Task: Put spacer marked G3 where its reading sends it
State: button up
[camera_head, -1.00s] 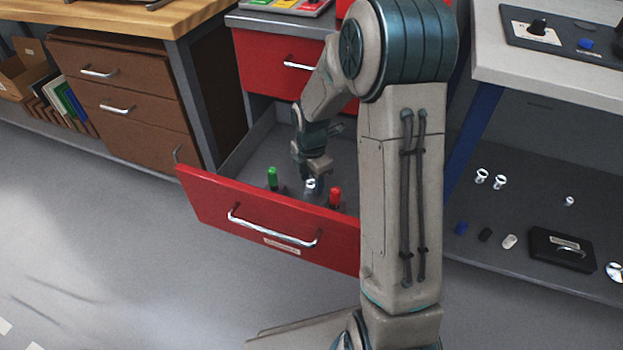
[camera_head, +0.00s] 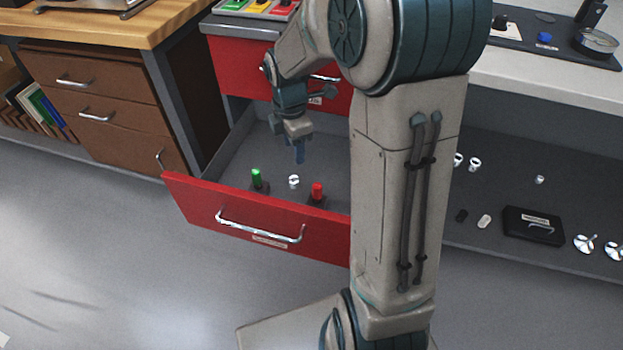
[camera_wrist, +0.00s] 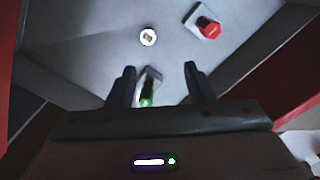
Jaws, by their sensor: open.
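A small pale, shiny ring-shaped spacer (camera_head: 294,181) lies on the floor of the open red drawer (camera_head: 260,225), between a green post and a red post. In the wrist view the spacer (camera_wrist: 148,37) shows from above with a dark mark on its face, too small to read as G3. My gripper (camera_head: 299,155) hangs above the drawer, clear of the spacer. In the wrist view my gripper (camera_wrist: 159,70) has its fingers apart with nothing held between them.
A tray with green, yellow and red sections (camera_head: 257,8) sits on top of the red cabinet. The lower shelf at right holds several small metal parts and a black box (camera_head: 533,226). A brown drawer unit (camera_head: 95,95) stands left. My arm hides part of the drawer's right side.

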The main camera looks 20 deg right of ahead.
jog(key=shift+s+a+r+m+t, duration=0.15)
jog(key=shift+s+r+m, duration=0.7)
jog(key=shift+s+m, duration=2.25)
jog(key=shift+s+a+r+m+t, duration=0.2)
jog(key=shift+s+r+m, duration=0.65)
jog(key=shift+s+m, duration=2.3)
jog(key=shift+s+a+r+m+t, duration=0.15)
jog(key=shift+s+r+m, duration=0.7)
jog(key=shift+s+m, duration=2.25)
jog(key=shift+w, duration=0.15)
